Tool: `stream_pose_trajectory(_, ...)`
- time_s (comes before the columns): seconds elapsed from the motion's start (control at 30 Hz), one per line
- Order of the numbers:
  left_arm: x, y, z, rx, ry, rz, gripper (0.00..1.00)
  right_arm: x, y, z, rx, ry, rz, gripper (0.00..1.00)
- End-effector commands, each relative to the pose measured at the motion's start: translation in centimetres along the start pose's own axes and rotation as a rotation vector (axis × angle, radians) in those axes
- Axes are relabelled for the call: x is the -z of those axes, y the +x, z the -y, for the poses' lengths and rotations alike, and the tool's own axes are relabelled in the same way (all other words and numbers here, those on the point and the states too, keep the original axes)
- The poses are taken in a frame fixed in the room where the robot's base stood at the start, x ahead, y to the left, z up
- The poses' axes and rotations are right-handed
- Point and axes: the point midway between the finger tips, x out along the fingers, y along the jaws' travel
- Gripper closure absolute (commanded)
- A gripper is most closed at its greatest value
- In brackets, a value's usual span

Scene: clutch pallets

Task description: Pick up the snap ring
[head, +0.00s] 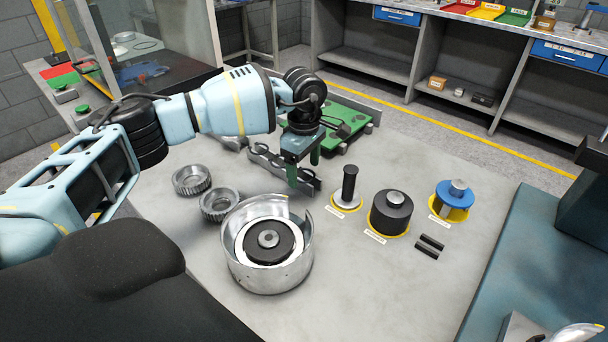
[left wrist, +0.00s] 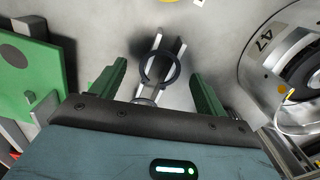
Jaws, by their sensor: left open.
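The snap ring (left wrist: 160,69) is a thin dark ring, seen in the left wrist view on a light metal holder with upright prongs. My left gripper (left wrist: 158,72) is open, with one green finger on each side of the ring and clear gaps between. In the head view my left gripper (head: 303,170) points down over the grey metal rack (head: 268,160), which carries dark rings. The fingers and the wrist partly hide the rack there. The ring is not gripped.
A round metal drum housing (head: 267,277) stands close in front of the rack. Two toothed metal rings (head: 192,180) lie to its left. A green fixture (head: 345,124) is behind. A black-handled tool (head: 348,188), a black cylinder (head: 391,212) and a blue part (head: 454,199) stand at right.

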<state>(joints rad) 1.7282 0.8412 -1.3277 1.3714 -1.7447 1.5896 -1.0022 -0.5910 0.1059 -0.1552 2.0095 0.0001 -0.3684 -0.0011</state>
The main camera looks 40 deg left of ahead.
Motion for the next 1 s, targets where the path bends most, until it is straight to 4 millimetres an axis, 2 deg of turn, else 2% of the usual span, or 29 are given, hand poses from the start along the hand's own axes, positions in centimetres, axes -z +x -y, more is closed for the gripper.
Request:
stream_pose_trajectory(0.67,-0.01,0.47,-0.01,0.000,0.000,0.000,0.27,-0.06,-0.07,-0.01,0.000,0.000,0.002,0.64)
stream_pose_trajectory(1.0,-0.01,0.46,0.00,0.000,0.000,0.000,0.71,-0.13,-0.10,-0.01,0.000,-0.001,0.003,0.64)
